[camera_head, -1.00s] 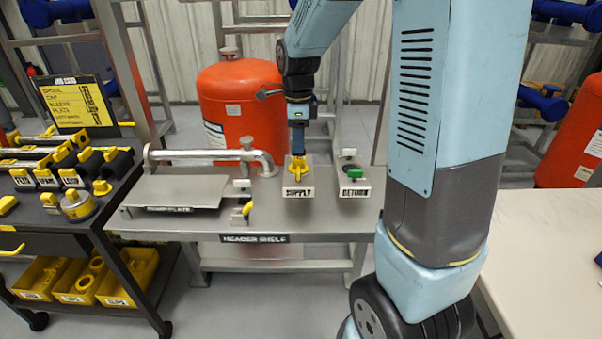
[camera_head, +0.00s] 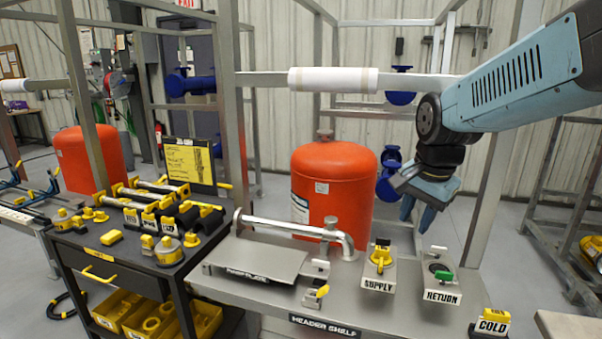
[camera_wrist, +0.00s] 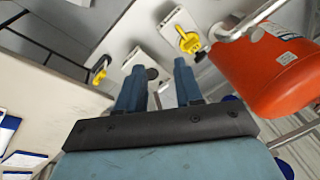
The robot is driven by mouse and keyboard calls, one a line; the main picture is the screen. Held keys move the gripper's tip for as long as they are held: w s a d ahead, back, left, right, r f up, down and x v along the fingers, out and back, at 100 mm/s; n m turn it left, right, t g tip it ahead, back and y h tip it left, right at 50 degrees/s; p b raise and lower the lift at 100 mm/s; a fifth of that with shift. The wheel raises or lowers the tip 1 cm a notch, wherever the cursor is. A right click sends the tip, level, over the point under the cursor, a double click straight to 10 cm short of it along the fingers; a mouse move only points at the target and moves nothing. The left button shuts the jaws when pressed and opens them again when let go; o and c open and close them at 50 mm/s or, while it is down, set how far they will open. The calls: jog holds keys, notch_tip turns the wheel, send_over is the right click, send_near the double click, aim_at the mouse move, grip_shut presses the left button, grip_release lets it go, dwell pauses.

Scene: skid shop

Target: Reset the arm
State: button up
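My gripper (camera_head: 418,212) hangs from the raised arm at the right in the head view, above and behind the header shelf (camera_head: 250,303), apart from everything on it. In the wrist view its two blue fingers (camera_wrist: 158,66) stand apart with nothing held between them. The supply block (camera_head: 377,286) carries a yellow valve handle (camera_head: 381,258). The return block (camera_head: 441,297) beside it carries a green handle (camera_head: 443,276). The yellow handle also shows in the wrist view (camera_wrist: 187,40).
A red tank (camera_head: 333,190) stands behind the shelf. A dark cart (camera_head: 118,256) with yellow and black parts is at the left, with yellow bins (camera_head: 160,318) below. Metal rack posts (camera_head: 491,190) stand near the arm. A block marked COLD (camera_head: 491,325) is at the shelf's right end.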

jog(key=s+r+n+t, duration=0.2)
jog(key=s+r+n, duration=0.1)
jog(key=s+n, duration=0.6)
jog(key=shift+s+d+n+t, duration=0.3)
jog(key=shift+s+d+n, duration=0.1)
jog(key=shift+s, duration=0.6)
dwell(0.8)
